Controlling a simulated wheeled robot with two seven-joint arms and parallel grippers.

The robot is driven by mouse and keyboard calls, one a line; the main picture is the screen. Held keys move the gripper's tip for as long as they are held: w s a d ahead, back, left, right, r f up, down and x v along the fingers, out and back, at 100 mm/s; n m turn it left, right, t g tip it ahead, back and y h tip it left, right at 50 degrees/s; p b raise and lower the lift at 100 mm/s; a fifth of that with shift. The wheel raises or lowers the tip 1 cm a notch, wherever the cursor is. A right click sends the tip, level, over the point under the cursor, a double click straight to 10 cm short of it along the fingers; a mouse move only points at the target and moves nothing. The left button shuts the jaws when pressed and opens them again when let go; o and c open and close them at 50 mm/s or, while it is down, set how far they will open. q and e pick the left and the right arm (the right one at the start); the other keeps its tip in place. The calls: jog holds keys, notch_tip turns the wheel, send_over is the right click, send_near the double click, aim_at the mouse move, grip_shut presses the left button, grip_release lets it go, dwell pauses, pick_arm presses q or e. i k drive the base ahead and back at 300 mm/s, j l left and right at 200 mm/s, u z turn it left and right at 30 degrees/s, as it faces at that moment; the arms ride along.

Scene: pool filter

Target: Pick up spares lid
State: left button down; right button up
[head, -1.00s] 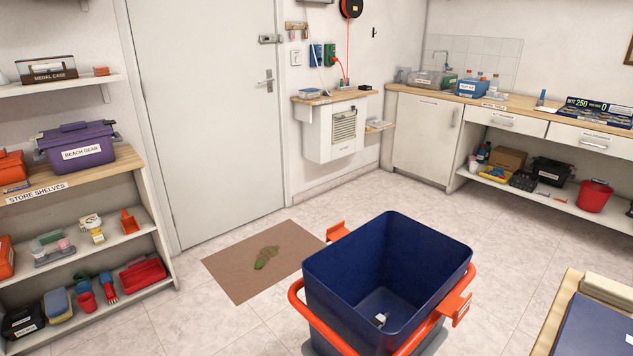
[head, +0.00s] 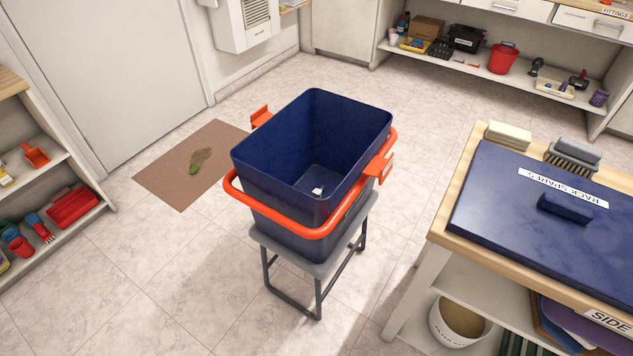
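The spares lid (head: 530,225) is a flat, dark blue panel lying on the wooden-topped side table at the right. It has a raised blue grip (head: 566,208) and a white label that seems to read "RACK SPARES". Its right part runs out of the picture. An open blue bin (head: 312,150) with an orange handle stands on a grey stool, left of the table. A small white piece lies on the bin's floor. Neither of my grippers shows in the head view.
A cream block (head: 508,135) and a grey brush (head: 574,155) lie behind the lid on the side table (head: 437,232). A white bucket (head: 460,322) stands on the shelf below. A brown mat (head: 190,165) lies by the door. Tiled floor is clear around the stool.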

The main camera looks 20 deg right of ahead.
aim_at(575, 231)
jog(key=z, duration=2.1)
jog(key=l+u, duration=0.9)
jog(key=l, duration=0.2)
jog(key=k+l+u, duration=0.1)
jog(key=l+u, duration=0.35)
jog(key=k+l+u, duration=0.2)
jog(key=l+u, duration=0.25)
jog(key=l, duration=0.1)
